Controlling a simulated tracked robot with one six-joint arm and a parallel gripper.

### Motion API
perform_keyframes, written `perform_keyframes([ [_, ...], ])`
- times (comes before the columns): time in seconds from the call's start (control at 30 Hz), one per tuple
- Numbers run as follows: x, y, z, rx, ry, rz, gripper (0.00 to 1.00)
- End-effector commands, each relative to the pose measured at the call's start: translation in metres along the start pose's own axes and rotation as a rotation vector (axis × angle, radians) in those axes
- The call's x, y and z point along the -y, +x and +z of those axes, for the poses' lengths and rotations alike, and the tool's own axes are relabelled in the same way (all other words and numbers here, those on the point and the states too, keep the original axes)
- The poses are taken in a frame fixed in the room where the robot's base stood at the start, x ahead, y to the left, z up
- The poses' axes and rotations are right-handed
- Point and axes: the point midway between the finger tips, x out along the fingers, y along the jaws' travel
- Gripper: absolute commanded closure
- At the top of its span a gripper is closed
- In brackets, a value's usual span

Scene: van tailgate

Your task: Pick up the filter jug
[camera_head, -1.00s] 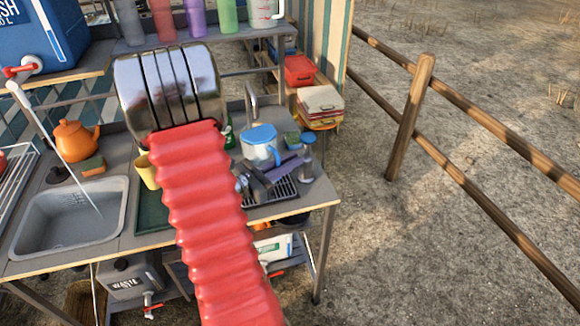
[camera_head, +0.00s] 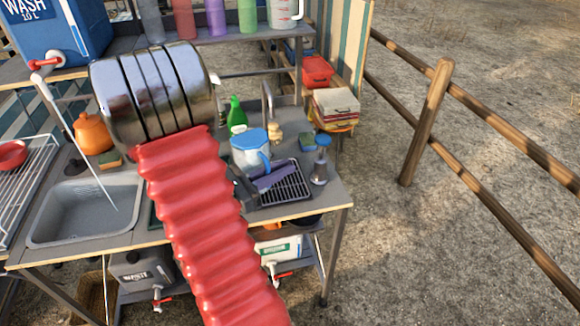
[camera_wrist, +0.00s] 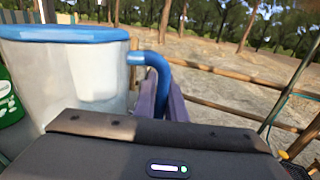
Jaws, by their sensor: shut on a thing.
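The filter jug (camera_head: 248,154) is a clear jug with a blue lid and a blue handle. In the head view it is above the back part of the counter, left of the black drying rack. In the wrist view the jug (camera_wrist: 95,75) fills the upper left and looks upright. My gripper (camera_head: 264,176) has purple fingers, and in the wrist view the fingers (camera_wrist: 164,97) are shut on the jug's blue handle (camera_wrist: 155,64). The jug's base is hidden behind my gripper and arm, so I cannot tell whether it touches the counter.
The drying rack (camera_head: 292,185) lies right of my gripper. A green bottle (camera_head: 237,115) and a tan object (camera_head: 276,134) stand behind the jug. A shelf (camera_head: 235,44) with cups runs above. The sink (camera_head: 85,210) is left.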

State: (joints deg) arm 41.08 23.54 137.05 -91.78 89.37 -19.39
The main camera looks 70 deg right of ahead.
Motion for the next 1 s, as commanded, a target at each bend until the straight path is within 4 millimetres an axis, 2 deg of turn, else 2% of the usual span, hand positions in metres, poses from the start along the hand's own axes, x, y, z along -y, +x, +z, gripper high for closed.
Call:
perform_keyframes([
  [0.7, -0.001, -0.067, 0.001, 0.002, 0.003, 0.002, 1.0],
  [1.0, -0.001, -0.09, 0.001, 0.002, 0.003, 0.002, 1.0],
])
